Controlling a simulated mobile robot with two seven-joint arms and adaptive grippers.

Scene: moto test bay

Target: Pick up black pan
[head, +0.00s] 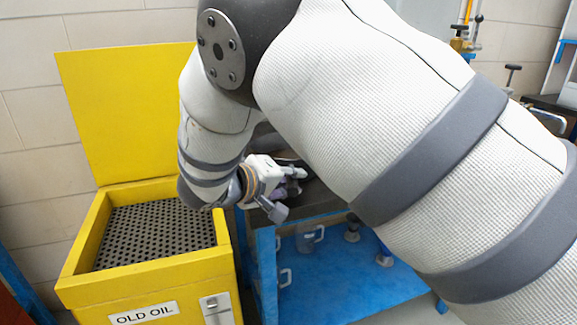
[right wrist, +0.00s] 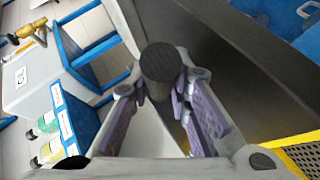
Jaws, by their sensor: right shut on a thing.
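The black pan (right wrist: 225,70) fills much of the right wrist view as a broad dark surface with a raised rim. Its round dark grip (right wrist: 160,61) stands between the purple-padded fingers of my right gripper (right wrist: 162,92), which is shut on it. In the head view my right gripper (head: 285,190) is over the left end of the blue bench. Most of the pan is hidden there behind my arm; only a dark part (head: 318,197) shows beside the fingers. My left gripper is not in view.
A yellow "OLD OIL" bin (head: 150,270) with a perforated grate and raised lid stands left of the gripper. The blue bench (head: 340,285) below has clear jugs (head: 308,238) and small funnel-like items on it. Bottles (right wrist: 48,122) show in the right wrist view.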

